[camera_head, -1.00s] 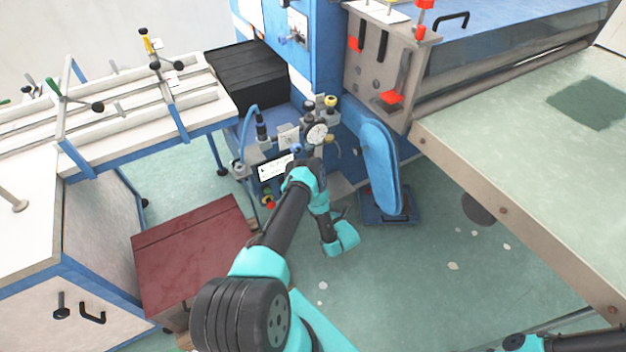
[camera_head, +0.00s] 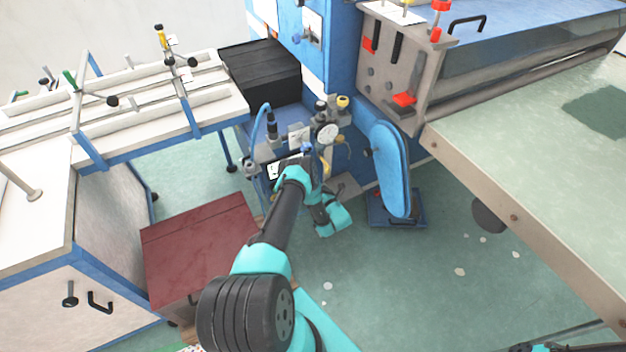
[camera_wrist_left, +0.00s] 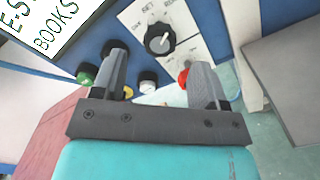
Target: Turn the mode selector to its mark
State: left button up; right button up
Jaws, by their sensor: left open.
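The mode selector (camera_wrist_left: 160,38) is a round black knob with a pale pointer, on a white plate with printed labels in the left wrist view. The pointer leans to the lower right; I cannot make out which label is its mark. My left gripper (camera_wrist_left: 158,68) is open and empty, its two dark fingers spread below the knob and apart from it. In the head view my left arm reaches to the small control panel (camera_head: 284,168) on the blue machine, and its wrist hides the knob and the fingers.
A red button (camera_wrist_left: 183,79), a green button (camera_wrist_left: 84,76) and a black knob (camera_wrist_left: 147,81) sit close around the fingers. A dark red box (camera_head: 200,250) is at left.

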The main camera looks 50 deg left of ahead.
pick_arm(q)
jog(key=x, duration=0.6)
jog(key=shift+w+a, duration=0.1)
jog(key=shift+a, duration=0.25)
jog(key=shift+c, duration=0.4)
jog(key=c, duration=0.8)
jog(key=shift+c, duration=0.2)
